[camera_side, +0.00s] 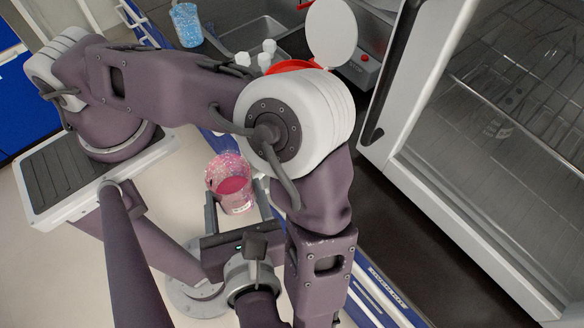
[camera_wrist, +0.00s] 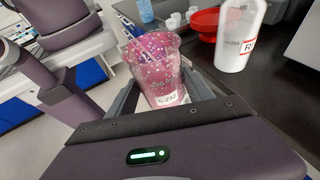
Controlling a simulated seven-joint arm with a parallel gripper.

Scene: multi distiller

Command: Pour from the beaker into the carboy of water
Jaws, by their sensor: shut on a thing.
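A clear beaker (camera_side: 228,170) with pink liquid and a speckled pink upper wall is held between the fingers of my gripper (camera_side: 238,204). It also shows in the wrist view (camera_wrist: 158,70), slightly tilted, with a white label low on its front. My gripper (camera_wrist: 165,97) is shut on it, in front of the bench edge. No vessel is clearly marked as the carboy of water. A blue speckled vessel (camera_side: 186,25) stands at the back of the bench, also at the top of the wrist view (camera_wrist: 146,11). A white bottle (camera_wrist: 240,38) with a red-edged label stands right of the beaker.
Small white-capped containers (camera_side: 268,52) stand near a red dish (camera_wrist: 205,22). A large glass-fronted cabinet (camera_side: 490,130) fills the right side. A dark bench strip lies between cabinet and arm.

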